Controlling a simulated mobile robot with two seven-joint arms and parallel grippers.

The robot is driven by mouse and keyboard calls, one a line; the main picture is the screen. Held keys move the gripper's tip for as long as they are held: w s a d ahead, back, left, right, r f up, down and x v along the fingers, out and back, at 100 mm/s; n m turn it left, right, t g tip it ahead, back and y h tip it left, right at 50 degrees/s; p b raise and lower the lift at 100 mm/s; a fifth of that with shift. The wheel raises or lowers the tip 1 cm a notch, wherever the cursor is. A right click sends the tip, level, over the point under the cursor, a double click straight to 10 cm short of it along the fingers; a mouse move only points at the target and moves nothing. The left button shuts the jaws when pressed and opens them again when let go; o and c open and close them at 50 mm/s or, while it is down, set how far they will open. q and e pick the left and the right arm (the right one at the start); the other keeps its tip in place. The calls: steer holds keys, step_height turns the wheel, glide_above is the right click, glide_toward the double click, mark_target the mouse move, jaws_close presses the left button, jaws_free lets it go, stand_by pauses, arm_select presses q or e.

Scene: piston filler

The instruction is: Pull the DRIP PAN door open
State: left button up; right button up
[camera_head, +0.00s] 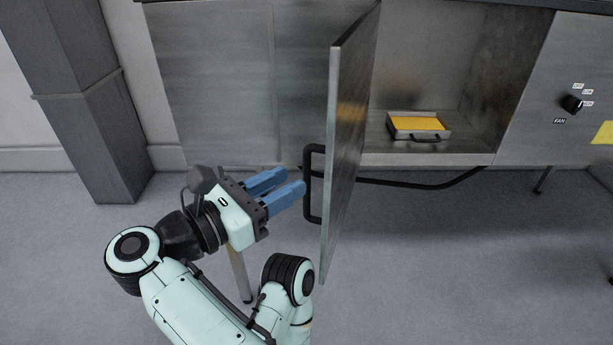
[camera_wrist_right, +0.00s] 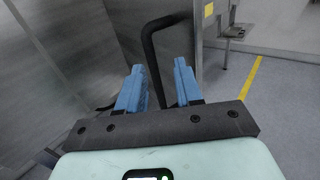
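The metal door (camera_head: 345,130) stands swung out from the cabinet, seen nearly edge-on, and its compartment shows open behind it. No DRIP PAN label is readable. A black bar handle (camera_head: 307,184) is on the door's left-hand face and also shows in the right wrist view (camera_wrist_right: 148,56). My right gripper (camera_head: 292,184) is left of the handle with its two blue fingers apart and empty. In the right wrist view, the handle appears between the fingers (camera_wrist_right: 159,80); the head view shows it just past the fingertips. Contact cannot be told. My left gripper is out of view.
A shallow metal tray (camera_head: 399,131) with a yellow inside sits in the open compartment. A FAN knob (camera_head: 571,104) is on the right panel. A black hose or cable (camera_head: 420,186) runs below the cabinet. A grey pillar (camera_head: 85,100) stands left; the floor between is mostly clear.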

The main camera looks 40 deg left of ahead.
steer(key=s, duration=0.6)
steer(key=shift+s+a+b, duration=0.15)
steer(key=shift+a+b, duration=0.15)
steer(key=shift+b, duration=0.05)
